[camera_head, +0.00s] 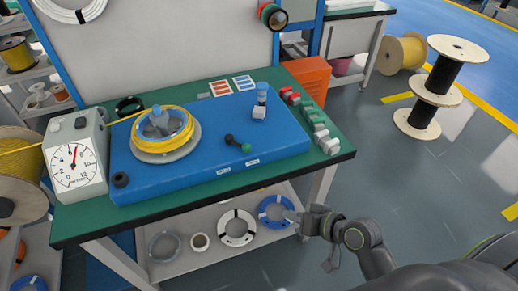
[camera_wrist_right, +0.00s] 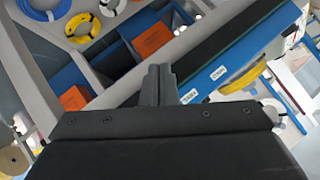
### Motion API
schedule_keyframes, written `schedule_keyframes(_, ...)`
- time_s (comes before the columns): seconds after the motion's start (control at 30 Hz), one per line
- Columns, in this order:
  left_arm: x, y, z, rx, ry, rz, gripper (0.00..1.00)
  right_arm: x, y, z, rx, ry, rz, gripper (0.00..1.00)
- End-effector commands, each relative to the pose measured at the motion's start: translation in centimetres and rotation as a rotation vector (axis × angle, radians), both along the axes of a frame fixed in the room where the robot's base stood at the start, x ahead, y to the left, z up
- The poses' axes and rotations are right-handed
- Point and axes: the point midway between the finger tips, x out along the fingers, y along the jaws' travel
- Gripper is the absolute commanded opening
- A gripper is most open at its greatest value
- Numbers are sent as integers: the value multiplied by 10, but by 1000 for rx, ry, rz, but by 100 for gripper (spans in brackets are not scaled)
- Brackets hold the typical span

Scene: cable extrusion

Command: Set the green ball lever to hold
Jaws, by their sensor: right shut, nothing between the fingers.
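The green ball lever (camera_head: 246,148) is a short black lever with a green ball end, mounted on top of the blue machine block (camera_head: 190,182). Its arm points to the lower right from a dark pivot. My right gripper (camera_head: 291,217) is shut and empty, in front of the table edge and below the lever. In the right wrist view its fingers (camera_wrist_right: 160,72) are together. The lever cannot be made out there. My left gripper is out of view.
A dial gauge (camera_head: 74,167) stands at the left of the green table (camera_head: 90,222). A yellow cable coil (camera_head: 187,134) sits on the block. A blue-topped post (camera_head: 260,101) stands behind the lever. Small red and grey blocks (camera_head: 321,136) line the right edge.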

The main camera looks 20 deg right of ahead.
Motion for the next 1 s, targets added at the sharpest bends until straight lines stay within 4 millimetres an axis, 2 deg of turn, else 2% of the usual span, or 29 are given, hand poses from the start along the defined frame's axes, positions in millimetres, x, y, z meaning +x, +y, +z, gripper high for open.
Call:
schedule_keyframes(0.1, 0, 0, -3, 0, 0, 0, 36, 28, 7, 23, 182, -85, -33, 0)
schedule_keyframes(0.23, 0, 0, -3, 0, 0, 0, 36, 56, 6, 48, 386, -159, -92, 0)
schedule_keyframes(0.5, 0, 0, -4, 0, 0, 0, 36, 102, -19, 83, 731, -243, -246, 0)
schedule_keyframes(0.7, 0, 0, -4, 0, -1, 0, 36, 115, -33, 91, 840, -261, -309, 0)
schedule_keyframes(1.0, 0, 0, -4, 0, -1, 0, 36, 117, -34, 92, 854, -262, -317, 0)
